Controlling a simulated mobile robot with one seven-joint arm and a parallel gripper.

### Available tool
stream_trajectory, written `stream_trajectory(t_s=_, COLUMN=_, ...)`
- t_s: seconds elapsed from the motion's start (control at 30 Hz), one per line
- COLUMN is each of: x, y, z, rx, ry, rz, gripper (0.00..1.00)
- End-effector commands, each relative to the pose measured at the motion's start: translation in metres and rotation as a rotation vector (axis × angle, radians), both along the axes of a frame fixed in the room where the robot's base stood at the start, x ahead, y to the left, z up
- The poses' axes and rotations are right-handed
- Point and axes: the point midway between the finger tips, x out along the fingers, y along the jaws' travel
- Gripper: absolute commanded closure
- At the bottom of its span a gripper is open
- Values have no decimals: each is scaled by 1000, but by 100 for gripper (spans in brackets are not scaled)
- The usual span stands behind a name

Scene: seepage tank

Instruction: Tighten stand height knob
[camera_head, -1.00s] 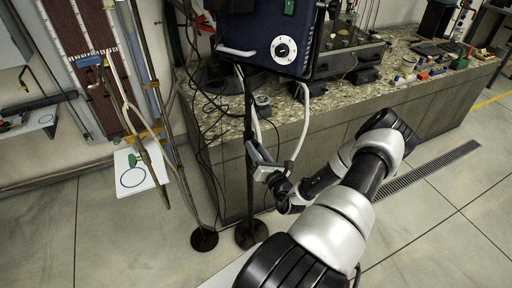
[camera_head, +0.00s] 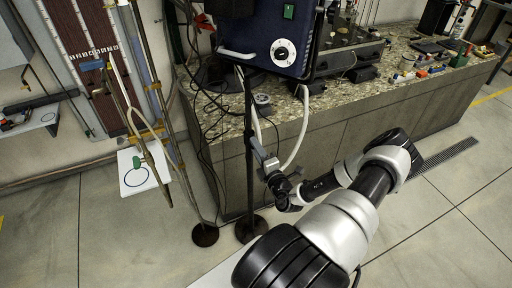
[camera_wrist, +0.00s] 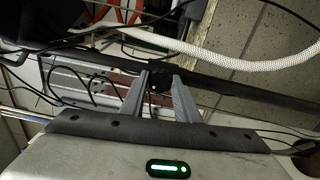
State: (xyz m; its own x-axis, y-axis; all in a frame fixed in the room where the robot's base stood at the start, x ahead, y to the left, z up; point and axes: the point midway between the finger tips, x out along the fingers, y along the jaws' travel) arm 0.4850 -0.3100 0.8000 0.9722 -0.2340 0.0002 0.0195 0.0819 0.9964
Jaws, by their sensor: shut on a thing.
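The black stand (camera_head: 249,140) is an upright pole on a round base (camera_head: 251,229), in the middle of the head view. It carries a blue box with a white dial (camera_head: 283,52). My gripper (camera_head: 262,158) is at the pole, roughly midway up between base and box. In the wrist view the two grey fingers of my gripper (camera_wrist: 159,82) are closed on a small dark knob (camera_wrist: 158,77) on the pole (camera_wrist: 235,88), which runs across the picture. The knob is mostly hidden by the fingers, and its tightness cannot be told.
White hoses (camera_head: 303,125) hang beside the pole, and one crosses near my gripper in the wrist view (camera_wrist: 225,58). A stone-topped bench (camera_head: 340,105) stands behind. A second stand base (camera_head: 205,235) is at left.

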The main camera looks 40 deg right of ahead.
Motion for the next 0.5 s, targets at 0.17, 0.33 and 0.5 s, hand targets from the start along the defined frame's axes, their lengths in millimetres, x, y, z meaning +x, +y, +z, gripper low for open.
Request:
stream_trajectory(t_s=0.17, x=-1, y=1, z=-1, rx=165, ry=-37, rz=0, gripper=94)
stream_trajectory(t_s=0.33, x=-1, y=1, z=-1, rx=321, ry=-74, rz=0, gripper=94)
stream_trajectory(t_s=0.5, x=-1, y=1, z=-1, rx=475, ry=-112, rz=0, gripper=94)
